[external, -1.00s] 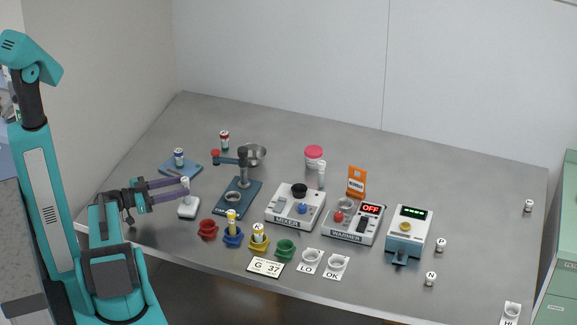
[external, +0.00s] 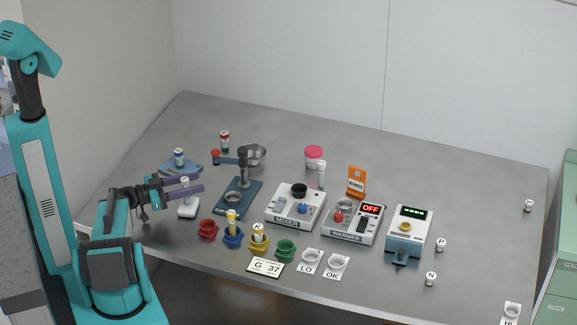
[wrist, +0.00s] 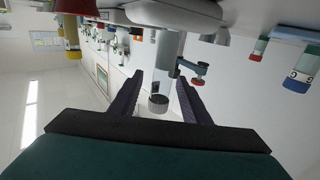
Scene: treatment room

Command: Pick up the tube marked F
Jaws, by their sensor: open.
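A pale tube with a grey-white cap stands upright in a small white stand (external: 187,209). I cannot read its letter. My gripper (external: 198,182) is open, with its two purple fingers on either side of this tube near its top. In the wrist view, the picture is turned over: the clear tube (wrist: 168,50) with its grey cap (wrist: 158,104) lies between the open fingers (wrist: 158,80), and the stand (wrist: 175,14) is at the top. Small labelled caps stand at the right, one marked N (external: 431,279) and one whose letter looks like F or P (external: 440,245).
A blue tray (external: 193,170) with a blue-marked tube (external: 179,157) is behind the gripper. A red cup (external: 208,228), a blue cup (external: 232,239) and a dark press (external: 240,192) are to the right. The mixer (external: 286,220) and warmer (external: 346,236) stand farther right.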

